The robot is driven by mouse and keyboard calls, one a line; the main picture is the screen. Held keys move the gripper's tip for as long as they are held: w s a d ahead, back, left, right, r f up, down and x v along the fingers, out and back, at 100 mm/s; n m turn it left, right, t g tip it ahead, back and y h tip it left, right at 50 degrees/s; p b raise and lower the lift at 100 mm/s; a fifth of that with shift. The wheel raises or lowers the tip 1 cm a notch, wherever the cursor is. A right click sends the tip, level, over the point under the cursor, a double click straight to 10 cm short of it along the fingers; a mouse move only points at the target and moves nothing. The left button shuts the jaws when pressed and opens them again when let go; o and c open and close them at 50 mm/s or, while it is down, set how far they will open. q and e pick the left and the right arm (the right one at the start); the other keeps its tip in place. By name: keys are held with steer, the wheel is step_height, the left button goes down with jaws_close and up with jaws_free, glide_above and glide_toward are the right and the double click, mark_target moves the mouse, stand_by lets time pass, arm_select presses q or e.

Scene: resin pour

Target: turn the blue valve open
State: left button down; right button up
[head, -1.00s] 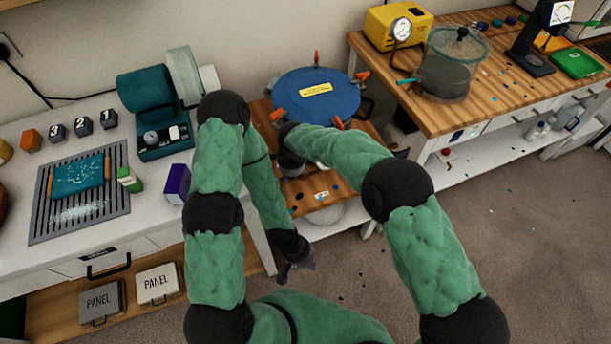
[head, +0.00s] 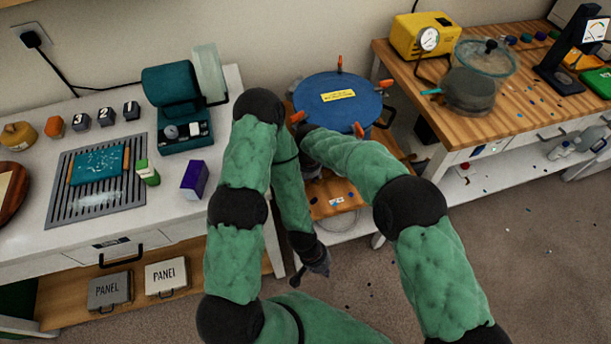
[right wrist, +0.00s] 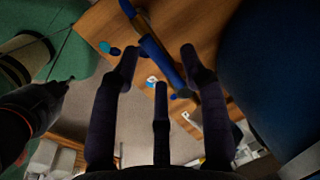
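A blue bar-like handle (right wrist: 160,55), which looks like the blue valve, shows in the right wrist view against a wooden surface. My right gripper (right wrist: 160,65) has its fingers spread, and the blue handle passes across the space between them. I cannot tell whether a finger touches it. In the head view the right gripper (head: 313,170) is mostly hidden by my arm, just below the blue round-lidded pot (head: 345,115) with orange clamps. The valve is hidden there. My left gripper (head: 311,272) hangs low over the floor, empty, its fingers apart.
The pot stands on a low wooden stand (head: 335,198) between a white bench (head: 45,240) at left and a wooden-topped bench (head: 455,135) at right. The big blue surface (right wrist: 275,70) close at right in the wrist view looks like the pot. Open floor lies at lower right.

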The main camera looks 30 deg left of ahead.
steer(key=shift+r, duration=0.1)
step_height(320, 180, up, 12)
steer(key=s+d, duration=0.1)
steer(key=shift+s+d+f, duration=0.2)
steer(key=shift+s+d, duration=0.1)
steer(key=shift+s, duration=0.1)
stand_by(0.5)
steer(key=d+f+n+g+y, duration=0.2)
steer(key=d+f+n, duration=0.2)
steer(key=d+f, duration=1.5)
steer(key=s+d+f+n, duration=0.1)
steer(key=s+d+f, duration=0.4)
steer(key=s+d, duration=0.3)
steer(key=s+d+f+n, duration=0.1)
steer(key=s+d+f, duration=0.4)
steer(key=s+d, duration=0.3)
steer(key=shift+s+f+n+t, duration=0.25)
steer(key=shift+s+n+t, duration=0.15)
